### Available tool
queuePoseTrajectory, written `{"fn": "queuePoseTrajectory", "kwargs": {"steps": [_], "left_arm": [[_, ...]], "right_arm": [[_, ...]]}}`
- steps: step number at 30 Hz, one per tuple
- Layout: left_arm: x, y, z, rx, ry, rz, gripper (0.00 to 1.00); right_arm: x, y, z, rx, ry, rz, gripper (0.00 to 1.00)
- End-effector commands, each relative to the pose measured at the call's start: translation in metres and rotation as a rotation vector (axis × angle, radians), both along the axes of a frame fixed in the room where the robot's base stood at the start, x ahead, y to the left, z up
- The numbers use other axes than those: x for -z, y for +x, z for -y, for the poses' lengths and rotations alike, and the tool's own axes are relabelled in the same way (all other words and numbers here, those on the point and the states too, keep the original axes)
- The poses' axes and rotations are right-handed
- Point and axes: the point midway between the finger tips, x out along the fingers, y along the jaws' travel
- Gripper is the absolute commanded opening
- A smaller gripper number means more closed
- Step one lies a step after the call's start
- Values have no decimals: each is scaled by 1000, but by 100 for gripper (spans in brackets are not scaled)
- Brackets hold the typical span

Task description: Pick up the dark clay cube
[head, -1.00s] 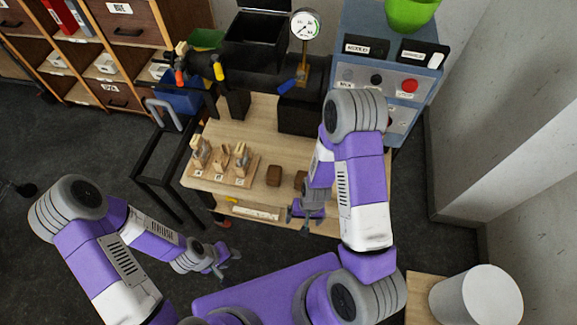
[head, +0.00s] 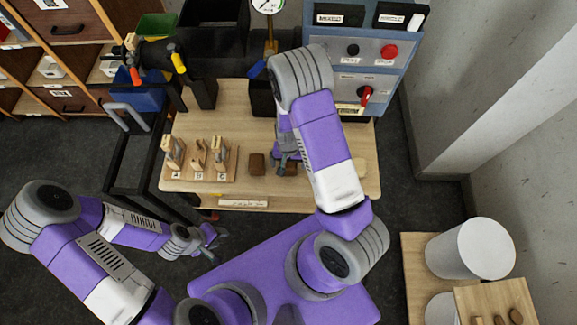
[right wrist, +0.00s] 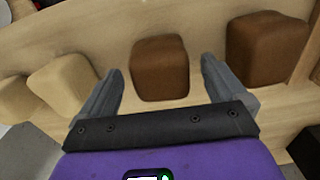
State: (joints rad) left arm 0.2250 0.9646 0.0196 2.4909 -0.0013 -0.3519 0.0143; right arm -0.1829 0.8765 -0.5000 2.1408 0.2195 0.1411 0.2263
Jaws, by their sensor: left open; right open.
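Two brown clay cubes sit on the wooden workbench (head: 330,185), the left one (head: 257,164) clear and the other (head: 291,169) partly hidden by my right gripper (head: 284,160). In the right wrist view one brown cube (right wrist: 160,68) shows between my open fingers, with none of it visibly gripped. The other brown cube (right wrist: 268,48) is outside the right finger. Both are similarly dark; I cannot tell surely which is darker. My left gripper (head: 210,237) is open and empty, low in front of the bench.
Two pale cubes (right wrist: 62,83) lie left of the fingers in the right wrist view. A labelled rack of wooden pieces (head: 200,160) stands on the bench's left. A blue-grey control panel (head: 355,65) stands behind. White cylinders (head: 470,248) are at the right.

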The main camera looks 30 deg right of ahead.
Motion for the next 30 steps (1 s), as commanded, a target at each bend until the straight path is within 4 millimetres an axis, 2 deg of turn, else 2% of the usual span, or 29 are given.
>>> {"fn": "queuePoseTrajectory", "kwargs": {"steps": [5,6,21,27,30], "left_arm": [[-1,0,0,0,0,0,43],[-1,0,0,0,0,0,43],[-1,0,0,0,0,1,43],[-1,0,0,0,0,1,43],[-4,0,0,0,0,1,43]], "right_arm": [[0,0,0,-1,0,1,98],[0,0,0,-1,0,1,95],[-1,1,0,-1,1,3,20],[-2,1,0,-1,1,3,20],[-9,1,-1,-2,0,5,20]]}}
